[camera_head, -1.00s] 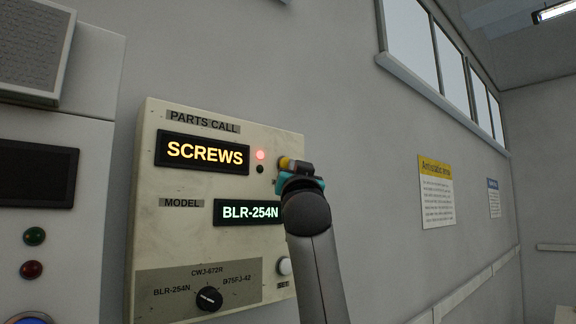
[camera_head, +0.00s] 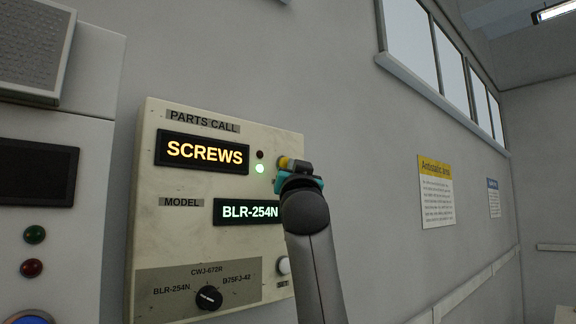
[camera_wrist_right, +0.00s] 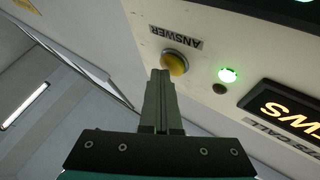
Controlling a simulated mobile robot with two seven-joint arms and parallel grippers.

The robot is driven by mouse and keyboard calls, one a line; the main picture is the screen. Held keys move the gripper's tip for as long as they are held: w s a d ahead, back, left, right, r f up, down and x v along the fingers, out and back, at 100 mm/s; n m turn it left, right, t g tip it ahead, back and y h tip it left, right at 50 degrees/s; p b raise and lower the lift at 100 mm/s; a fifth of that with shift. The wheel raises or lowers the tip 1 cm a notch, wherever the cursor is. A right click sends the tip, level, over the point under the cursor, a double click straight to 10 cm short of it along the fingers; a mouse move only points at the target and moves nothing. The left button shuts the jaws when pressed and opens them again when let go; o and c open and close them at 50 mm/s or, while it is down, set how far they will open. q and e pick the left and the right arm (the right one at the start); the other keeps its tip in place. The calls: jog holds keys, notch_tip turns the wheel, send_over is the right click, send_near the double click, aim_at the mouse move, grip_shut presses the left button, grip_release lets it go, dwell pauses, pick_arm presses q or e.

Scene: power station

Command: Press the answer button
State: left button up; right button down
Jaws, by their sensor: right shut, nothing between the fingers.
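The cream parts call panel (camera_head: 148,190) is on the wall, with a lit display (camera_head: 203,153) reading SCREWS. The yellow answer button (camera_wrist_right: 174,63) sits below its upside-down ANSWER label (camera_wrist_right: 176,37) in the right wrist view. In the head view only a bit of the button (camera_head: 283,162) shows beside my right gripper (camera_head: 298,170). The right gripper is shut and empty; its tips (camera_wrist_right: 161,75) are right at the button, and I cannot tell whether they touch it. A green lamp (camera_head: 260,169) is lit next to the display; the lamp above it (camera_head: 260,154) is dark. My left gripper is not in view.
A MODEL display (camera_head: 247,212) reads BLR-254N. Below are a black selector knob (camera_head: 209,298) and a white button (camera_head: 283,266) labelled SET. A grey cabinet (camera_head: 95,170) with green and red buttons stands at left. Posters (camera_head: 437,200) hang on the right wall.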

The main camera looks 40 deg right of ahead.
jog(key=shift+s+f+b, duration=0.1)
jog(key=shift+s+b, duration=0.2)
jog(key=shift+s, duration=0.35)
jog(key=s, duration=0.1)
jog(key=s+b, duration=0.1)
jog(key=s, duration=0.1)
jog(key=s+b, duration=0.1)
jog(key=s, duration=0.1)
jog(key=shift+d, duration=0.25)
dwell(0.7)
